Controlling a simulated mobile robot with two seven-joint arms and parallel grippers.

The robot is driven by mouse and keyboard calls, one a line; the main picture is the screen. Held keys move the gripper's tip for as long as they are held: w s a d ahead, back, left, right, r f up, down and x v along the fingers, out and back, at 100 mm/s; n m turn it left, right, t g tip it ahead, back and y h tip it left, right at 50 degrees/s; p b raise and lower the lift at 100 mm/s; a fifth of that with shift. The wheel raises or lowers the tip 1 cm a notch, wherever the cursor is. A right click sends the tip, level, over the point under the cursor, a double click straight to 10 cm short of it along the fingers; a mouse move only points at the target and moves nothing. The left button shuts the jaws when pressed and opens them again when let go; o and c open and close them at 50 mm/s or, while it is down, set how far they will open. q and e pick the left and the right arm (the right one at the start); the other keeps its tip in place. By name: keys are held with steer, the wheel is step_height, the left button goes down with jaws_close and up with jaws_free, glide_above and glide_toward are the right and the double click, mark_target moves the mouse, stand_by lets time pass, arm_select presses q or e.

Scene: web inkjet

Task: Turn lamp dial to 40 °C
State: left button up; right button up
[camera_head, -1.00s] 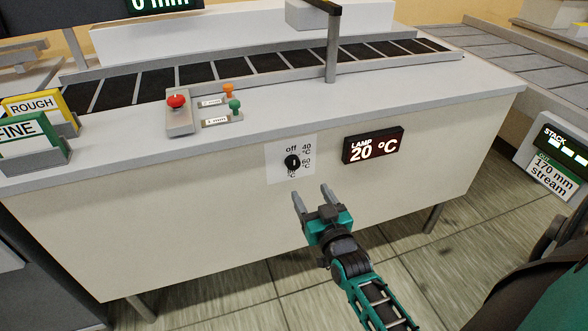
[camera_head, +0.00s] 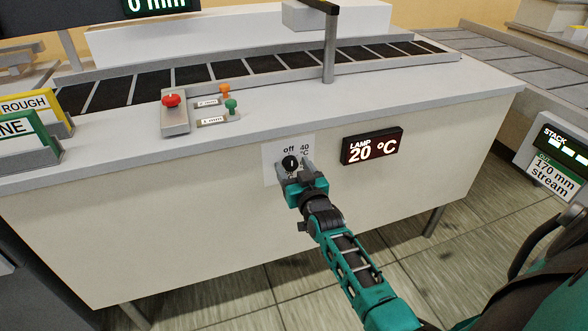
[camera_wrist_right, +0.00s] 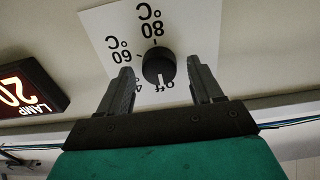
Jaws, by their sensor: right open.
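The lamp dial is a round black knob (camera_head: 290,162) on a white plate (camera_head: 270,170) on the machine's front panel. It also shows in the right wrist view (camera_wrist_right: 158,64), upside down, with markings off, 40, 60 and 80 °C. Its white pointer line faces "off". The lamp display (camera_head: 372,147) reads 20 °C. My right gripper (camera_head: 295,169) is open at the dial. In the wrist view its fingers (camera_wrist_right: 163,74) lie on either side of the knob, with a gap on both sides. Whether the tips reach around it I cannot tell. My left gripper is not in view.
A red button box (camera_head: 174,114) and small orange (camera_head: 225,90) and green (camera_head: 232,106) knobs sit on the top ledge above. ROUGH (camera_head: 30,108) and FINE signs stand at the left. The panel around the dial plate is flat and clear.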

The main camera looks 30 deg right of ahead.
steer(key=c, duration=1)
steer(key=shift+m, duration=0.3)
steer(key=shift+m+p, duration=0.4)
steer(key=shift+m, duration=0.1)
steer(key=m, duration=0.3)
steer(key=shift+d+p, duration=0.1)
steer(key=shift+p, duration=0.3)
steer(key=m, duration=0.4)
steer(key=shift+d+f+m, duration=0.1)
steer(key=shift+f+m, duration=0.05)
steer(key=shift+m, duration=1.35)
